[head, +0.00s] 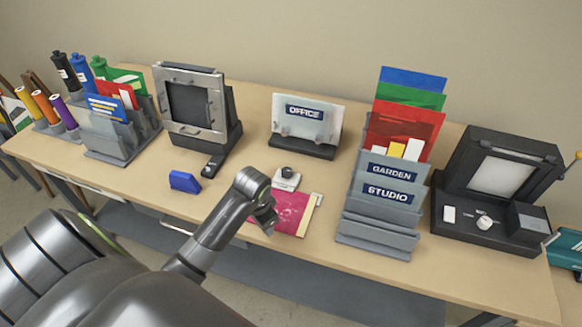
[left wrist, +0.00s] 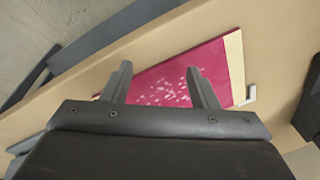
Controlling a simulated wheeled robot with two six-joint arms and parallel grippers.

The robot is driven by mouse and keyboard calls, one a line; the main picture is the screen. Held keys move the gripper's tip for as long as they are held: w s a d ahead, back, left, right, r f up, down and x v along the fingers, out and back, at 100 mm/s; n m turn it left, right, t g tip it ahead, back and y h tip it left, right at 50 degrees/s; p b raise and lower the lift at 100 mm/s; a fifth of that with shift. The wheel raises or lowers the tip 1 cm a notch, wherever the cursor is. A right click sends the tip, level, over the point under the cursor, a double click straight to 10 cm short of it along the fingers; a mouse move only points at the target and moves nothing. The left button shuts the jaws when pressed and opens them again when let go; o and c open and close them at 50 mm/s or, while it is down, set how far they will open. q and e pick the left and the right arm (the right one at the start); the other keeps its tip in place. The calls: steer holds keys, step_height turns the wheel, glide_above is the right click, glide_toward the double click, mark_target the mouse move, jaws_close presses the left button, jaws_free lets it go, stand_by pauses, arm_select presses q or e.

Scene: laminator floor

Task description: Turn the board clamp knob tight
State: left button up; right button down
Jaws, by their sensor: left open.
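A pink board (head: 295,212) with pale speckles and a cream strip along its right edge lies near the table's front edge. Just behind it is a small white block with a dark round knob (head: 288,172) on top, which looks like the board clamp. My left gripper (head: 266,220) is over the left part of the board, in front of the knob and apart from it. In the left wrist view my left gripper (left wrist: 160,80) is open and empty, its two fingers over the pink board (left wrist: 155,88). I cannot make out the knob there. My right gripper is not in view.
A blue block (head: 184,181) and a small black device (head: 212,166) lie to the left. An OFFICE sign stand (head: 308,125) is behind the knob. Grey GARDEN and STUDIO racks (head: 378,222) stand close on the right, with a black machine (head: 490,205) beyond.

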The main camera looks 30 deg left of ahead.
arm_select(q)
steer(key=w+a+r+m+g, duration=0.1)
steer(key=w+r, duration=0.2)
steer(key=w, duration=0.3)
steer(key=w+a+r+m, duration=0.1)
steer(key=w+a+r, duration=0.1)
steer(key=w+r, duration=0.3)
steer(key=h, duration=0.1)
glide_toward(287, 170)
steer(key=shift+m+g, duration=0.3)
steer(key=shift+g, duration=0.1)
steer(key=f+b, duration=0.3)
steer(key=b, duration=0.4)
steer(key=f+b, duration=0.3)
steer(key=b, duration=0.3)
steer(key=shift+w+b, duration=0.25)
steer(key=shift+b, duration=0.1)
steer(key=shift+f, duration=1.35)
